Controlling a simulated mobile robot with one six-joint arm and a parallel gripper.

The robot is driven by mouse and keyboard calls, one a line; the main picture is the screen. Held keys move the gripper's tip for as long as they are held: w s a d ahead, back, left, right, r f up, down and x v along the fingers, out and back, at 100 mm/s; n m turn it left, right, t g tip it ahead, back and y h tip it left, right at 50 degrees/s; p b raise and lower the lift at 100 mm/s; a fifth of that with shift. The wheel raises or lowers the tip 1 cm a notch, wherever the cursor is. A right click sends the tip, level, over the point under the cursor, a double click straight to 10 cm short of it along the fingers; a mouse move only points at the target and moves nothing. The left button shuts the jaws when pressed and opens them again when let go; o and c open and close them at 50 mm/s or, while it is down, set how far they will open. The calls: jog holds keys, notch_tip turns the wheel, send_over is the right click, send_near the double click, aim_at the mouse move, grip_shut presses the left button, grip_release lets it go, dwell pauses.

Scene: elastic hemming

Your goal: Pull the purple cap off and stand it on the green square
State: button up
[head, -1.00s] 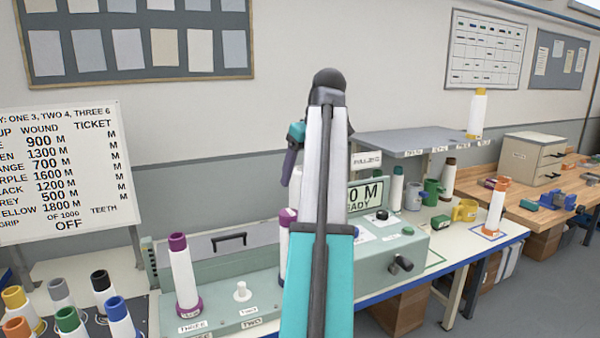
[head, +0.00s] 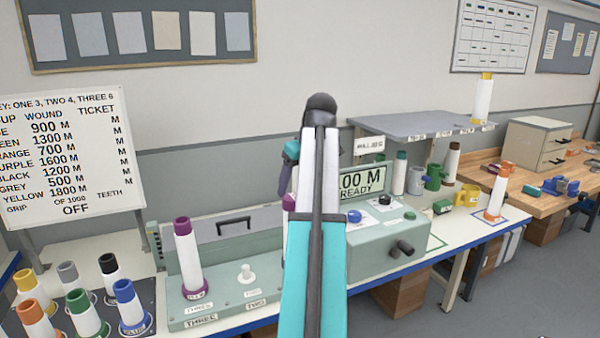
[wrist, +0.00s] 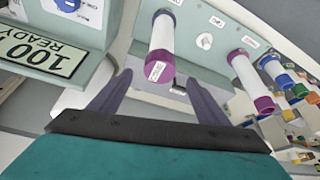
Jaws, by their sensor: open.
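Two white tubes with purple ends stand on the machine. One, with its purple cap (head: 181,226) on top, shows whole at the left. The other's purple cap (head: 289,202) is mostly hidden behind my arm. In the wrist view the nearer tube's purple end (wrist: 158,70), bearing a white label, lies in line with the gap between my fingers. I cannot tell how deep between them it is. My gripper (wrist: 160,82) is open and empty; in the head view the arm mostly hides it (head: 287,180). A green outlined square (head: 437,243) on the right of the table is bare.
The machine's display (head: 362,186) reads 100 M READY. A crank (head: 401,248) sticks out in front. An orange-capped tube (head: 497,195) stands on a blue square. A yellow mug (head: 467,196) and a shelf (head: 420,131) are behind. Several coloured tubes stand at lower left.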

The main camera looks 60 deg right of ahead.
aim_at(292, 197)
jog(key=shift+p+x, duration=0.3)
jog(key=shift+x, duration=1.85)
jog(key=c, duration=1.3)
jog(key=shift+r, duration=0.1)
jog(key=shift+r+p, duration=1.7)
jog(key=shift+r, duration=0.55)
notch_tip(292, 197, up, 4)
jog(key=p, duration=0.2)
jog(key=shift+f+p, duration=0.1)
jog(key=shift+p, duration=0.25)
